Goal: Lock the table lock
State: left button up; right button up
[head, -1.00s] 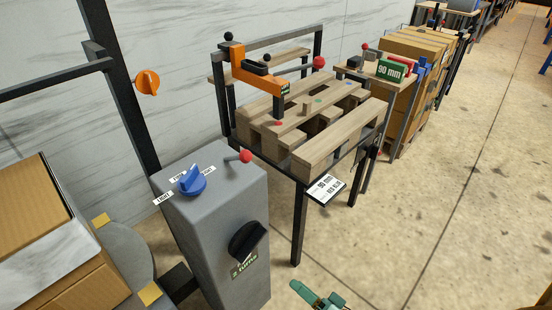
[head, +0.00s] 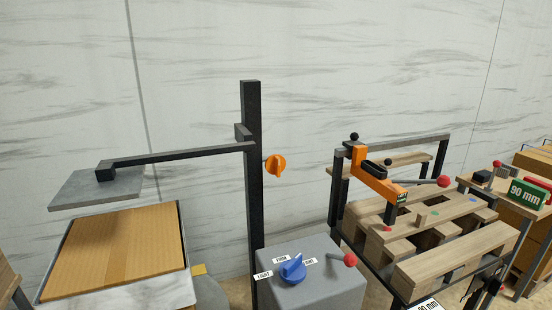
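No part is labelled as the table lock, so I cannot tell which control it is. A grey pedestal (head: 325,290) stands at the bottom centre. It carries a blue knob (head: 293,268) with small white labels around it and a lever with a red ball (head: 350,259). An orange knob (head: 276,165) sits on the black post (head: 251,190) behind the pedestal. Neither of my grippers shows.
To the right, a black-framed table holds wooden pallet pieces (head: 455,262) and an orange clamp (head: 378,183) with a red-ball lever (head: 443,181). A pale marbled wall (head: 400,60) closes the back.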

aim_at(350, 260)
jog(key=k+l+u, duration=0.15)
jog(key=k+l, duration=0.6)
jog(key=l, duration=0.15)
